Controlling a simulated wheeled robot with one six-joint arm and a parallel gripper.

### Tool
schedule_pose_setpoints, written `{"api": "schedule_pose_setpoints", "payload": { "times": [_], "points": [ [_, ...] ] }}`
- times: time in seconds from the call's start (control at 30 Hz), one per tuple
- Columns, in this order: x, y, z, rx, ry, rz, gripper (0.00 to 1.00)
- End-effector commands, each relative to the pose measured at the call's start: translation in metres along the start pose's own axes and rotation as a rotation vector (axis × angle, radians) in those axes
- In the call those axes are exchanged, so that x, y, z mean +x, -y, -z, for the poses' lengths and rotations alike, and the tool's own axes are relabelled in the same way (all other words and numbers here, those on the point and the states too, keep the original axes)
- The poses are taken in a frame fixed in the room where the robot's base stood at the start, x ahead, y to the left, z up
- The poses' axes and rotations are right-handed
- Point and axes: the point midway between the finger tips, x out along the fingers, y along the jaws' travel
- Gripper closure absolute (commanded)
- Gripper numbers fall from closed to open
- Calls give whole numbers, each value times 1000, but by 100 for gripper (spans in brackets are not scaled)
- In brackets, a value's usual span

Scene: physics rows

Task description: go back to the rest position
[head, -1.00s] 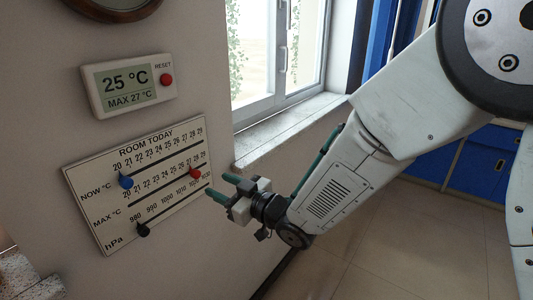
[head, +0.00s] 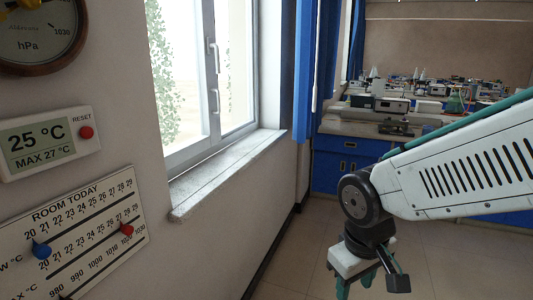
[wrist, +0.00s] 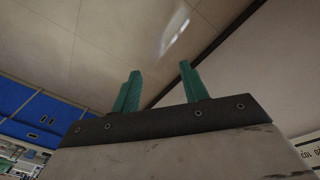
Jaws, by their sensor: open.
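My gripper (head: 367,283) is at the lower middle of the head view, pointing down over the floor, with its fingertips near the lower picture edge. In the wrist view its two green fingers (wrist: 158,88) stand apart with nothing between them. It is well to the right of the wall board. The ROOM TODAY board (head: 92,222) hangs on the wall at the lower left, cut off by the picture edge. Its blue knob (head: 41,250) and red knob (head: 126,229) show; the bottom row is partly cut off.
A thermometer display (head: 45,142) reading 25 °C and a round hPa gauge (head: 50,45) are on the left wall. A window sill (head: 225,170) juts out beside them. Blue cabinets (head: 345,160) with lab equipment stand behind. The tiled floor (head: 300,245) is clear.

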Motion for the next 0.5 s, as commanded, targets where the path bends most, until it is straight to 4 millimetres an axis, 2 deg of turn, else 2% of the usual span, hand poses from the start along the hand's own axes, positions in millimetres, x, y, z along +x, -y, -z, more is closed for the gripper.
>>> {"api": "schedule_pose_setpoints", "payload": {
  "times": [0.03, 0.1, 0.23, 0.33, 0.5],
  "points": [
    [-15, -10, -25, 58, 34, 10, 56],
    [-31, -18, -58, 129, 85, 29, 56],
    [-58, -26, -110, 250, 127, 65, 56],
    [-72, -31, -132, 329, 94, 76, 56],
    [-87, -43, -145, 415, 2, 56, 56]
  ]
}}
